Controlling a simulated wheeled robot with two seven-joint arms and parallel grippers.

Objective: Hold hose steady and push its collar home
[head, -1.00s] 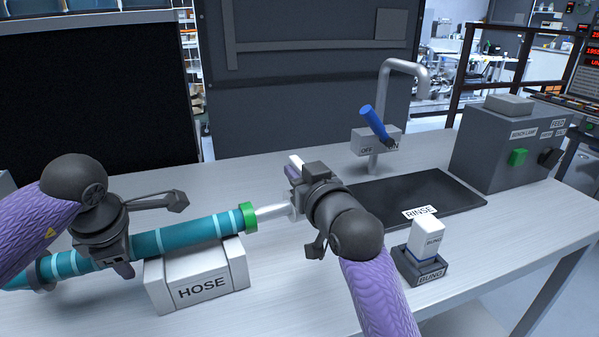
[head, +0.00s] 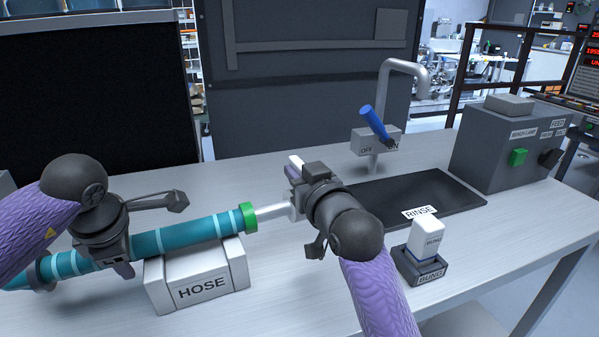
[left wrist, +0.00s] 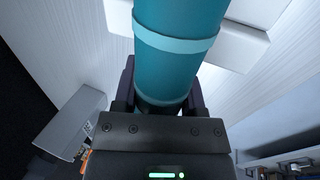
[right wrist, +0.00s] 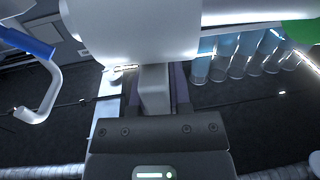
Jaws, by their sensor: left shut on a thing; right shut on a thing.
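The teal hose (head: 185,236) with pale bands lies across the block marked HOSE (head: 200,286). A green ring (head: 249,217) sits at its right end, and a pale metal tube (head: 272,211) runs from there to my right gripper. My left gripper (head: 118,256) is shut around the hose left of the block; the left wrist view shows the hose (left wrist: 178,45) between its fingers. My right gripper (head: 298,186) is shut on a grey tab (right wrist: 154,88) below a white cylinder (right wrist: 135,30). I cannot tell if this cylinder is the collar. The green ring stands apart from it.
A tap (head: 383,105) with a blue lever stands behind the dark RINSE mat (head: 440,190). A white bung (head: 424,238) sits in its dark holder (head: 420,268) right of my right arm. A grey control box (head: 505,150) is at the far right. The front middle bench is clear.

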